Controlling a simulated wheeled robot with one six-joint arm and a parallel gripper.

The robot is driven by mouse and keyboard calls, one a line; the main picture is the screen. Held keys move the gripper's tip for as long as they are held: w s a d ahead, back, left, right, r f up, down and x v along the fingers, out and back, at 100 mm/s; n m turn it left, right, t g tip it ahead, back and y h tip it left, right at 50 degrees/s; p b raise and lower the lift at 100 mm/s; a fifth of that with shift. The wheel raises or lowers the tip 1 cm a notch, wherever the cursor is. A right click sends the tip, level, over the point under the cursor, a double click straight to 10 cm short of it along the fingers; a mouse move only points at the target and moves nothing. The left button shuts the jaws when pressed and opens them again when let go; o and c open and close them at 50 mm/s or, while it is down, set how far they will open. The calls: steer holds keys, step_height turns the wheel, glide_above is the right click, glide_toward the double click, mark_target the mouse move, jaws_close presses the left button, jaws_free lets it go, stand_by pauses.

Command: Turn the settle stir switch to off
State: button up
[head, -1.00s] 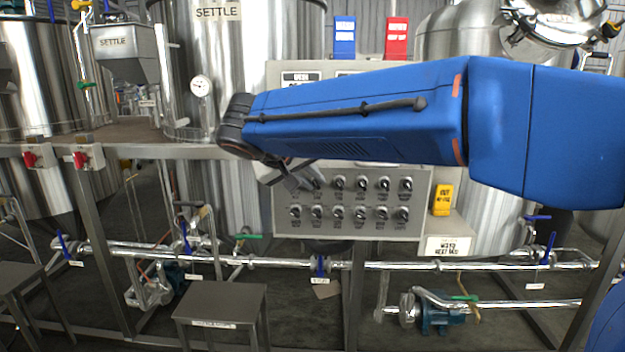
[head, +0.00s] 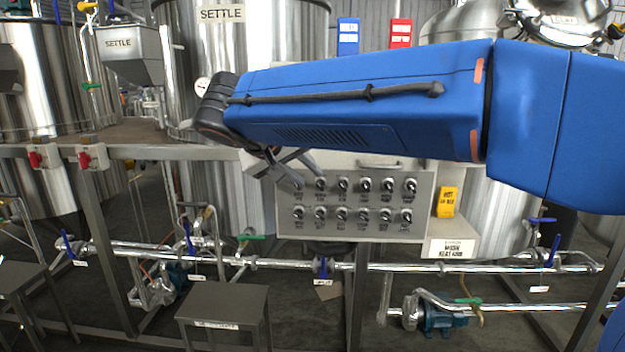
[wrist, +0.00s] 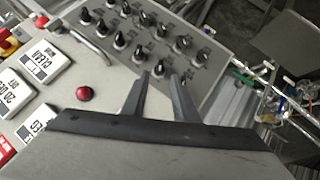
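The grey switch panel (head: 425,215) carries two rows of black rotary knobs and also shows in the wrist view (wrist: 215,75). The knob labels are too small to read, so I cannot tell which is the settle stir switch. My gripper (head: 311,181) is at the upper left end of the panel, in front of the leftmost top-row knobs.
A red button (wrist: 84,93), white displays (wrist: 46,62) and a bar handle (wrist: 90,45) are beside the knobs. A tank labelled SETTLE (head: 222,14) stands behind. A grey stool (head: 225,305) and pipes (head: 290,265) lie below the panel.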

steer(key=v, duration=1.2)
steer(key=s+d+f+g+y, duration=0.1)
steer(key=d+f, duration=0.3)
steer(key=d, duration=0.4)
steer(key=d+f+g, duration=0.2)
steer(key=d+f, duration=0.2)
steer(key=d, duration=0.4)
steer(key=s+d+f+g+y, duration=0.1)
steer(key=d+f, duration=0.4)
steer(key=d, duration=0.4)
steer(key=s+d+f+m+y, duration=0.1)
steer(key=s+d+f, duration=0.5)
steer(key=s+f, duration=0.2)
steer(key=s+d+f+m+y, duration=0.1)
steer(key=s+d+f+y, duration=0.1)
steer(key=s+d+f, duration=0.5)
step_height(320, 180, down, 5)
steer(key=shift+s+f, duration=0.1)
steer(key=shift+s, duration=0.75)
steer(key=shift+o, duration=0.2)
